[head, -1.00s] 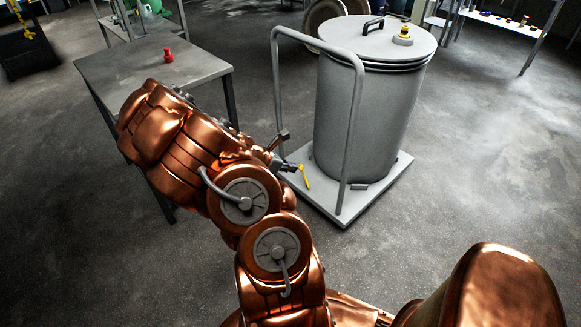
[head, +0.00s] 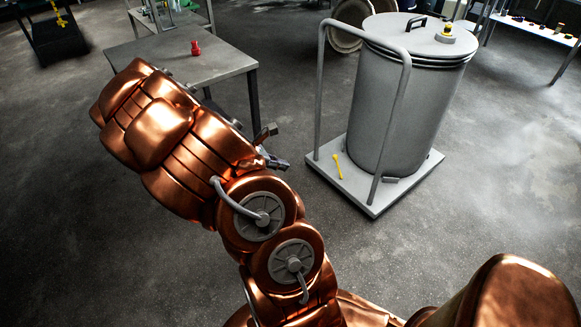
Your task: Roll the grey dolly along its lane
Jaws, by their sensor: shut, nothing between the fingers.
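The grey dolly (head: 345,196) stands on the floor right of centre, a flat platform with a tall bent-tube handle (head: 319,90) at its left side. A large grey lidded drum (head: 400,110) stands upright on it. A small yellow lever-like part (head: 338,166) shows at the platform's near left edge. My gripper (head: 278,161) is left of the dolly, clear of the platform and the handle in the picture. It is shut and empty, partly hidden behind my copper arm. The lane's markings cannot be made out.
A grey table (head: 180,62) with a red object (head: 196,48) stands behind my arm at the left. A dark crate (head: 58,38) is at the far left. A bench (head: 535,33) with small items is at the far right. The floor right of the dolly is clear.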

